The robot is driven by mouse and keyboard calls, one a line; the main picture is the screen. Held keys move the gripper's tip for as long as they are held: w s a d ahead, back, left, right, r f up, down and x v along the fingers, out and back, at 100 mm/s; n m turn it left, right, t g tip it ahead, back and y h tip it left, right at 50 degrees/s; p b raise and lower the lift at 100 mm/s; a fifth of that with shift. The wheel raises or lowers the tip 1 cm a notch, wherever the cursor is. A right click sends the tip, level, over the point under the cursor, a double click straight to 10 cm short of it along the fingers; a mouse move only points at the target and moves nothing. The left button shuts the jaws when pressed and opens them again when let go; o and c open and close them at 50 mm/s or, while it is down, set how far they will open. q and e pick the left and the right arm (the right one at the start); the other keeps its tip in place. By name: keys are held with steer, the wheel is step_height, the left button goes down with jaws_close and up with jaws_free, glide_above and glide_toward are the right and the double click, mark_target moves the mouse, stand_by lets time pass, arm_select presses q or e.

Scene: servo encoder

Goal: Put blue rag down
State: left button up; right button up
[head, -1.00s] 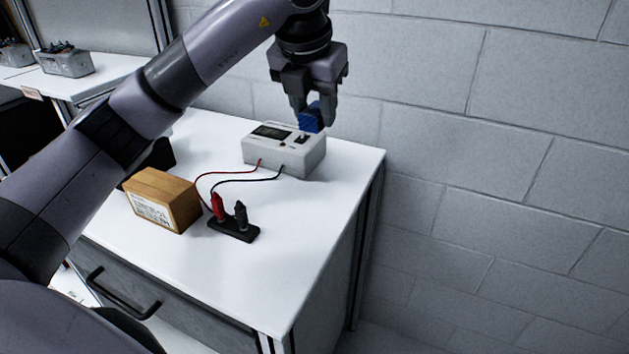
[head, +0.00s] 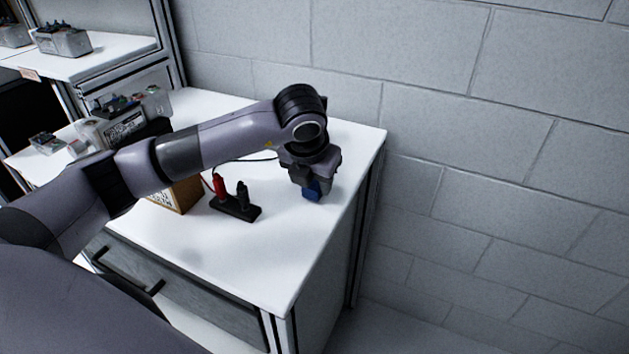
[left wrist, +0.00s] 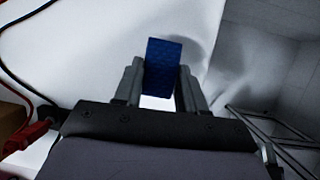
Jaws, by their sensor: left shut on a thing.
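The blue rag (head: 311,190) is a small dark blue block-like piece, held between the fingers of my left gripper (head: 308,176). In the head view it is low over the right part of the white table (head: 262,268); I cannot tell whether it touches the top. The left wrist view shows the rag (left wrist: 164,67) between the two fingers of the left gripper (left wrist: 160,86), with white tabletop behind it. My right gripper is not in view.
A black holder with a red and a black plug (head: 236,208) stands left of the gripper. A cardboard box (head: 187,194) is partly hidden behind my left arm. The tabletop in front is clear. A block wall (head: 480,170) stands at the right.

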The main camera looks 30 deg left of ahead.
arm_select(q)
steer(key=shift+f, duration=0.45)
steer(key=shift+f, duration=0.2)
steer(key=o, duration=0.9)
steer(key=shift+o, duration=0.2)
steer(key=shift+r, duration=0.15)
steer(key=shift+r, duration=0.15)
steer(key=v, duration=1.1)
steer(key=shift+s+r+b, duration=0.2)
steer(key=shift+r+b, duration=0.15)
steer(key=shift+r, duration=0.05)
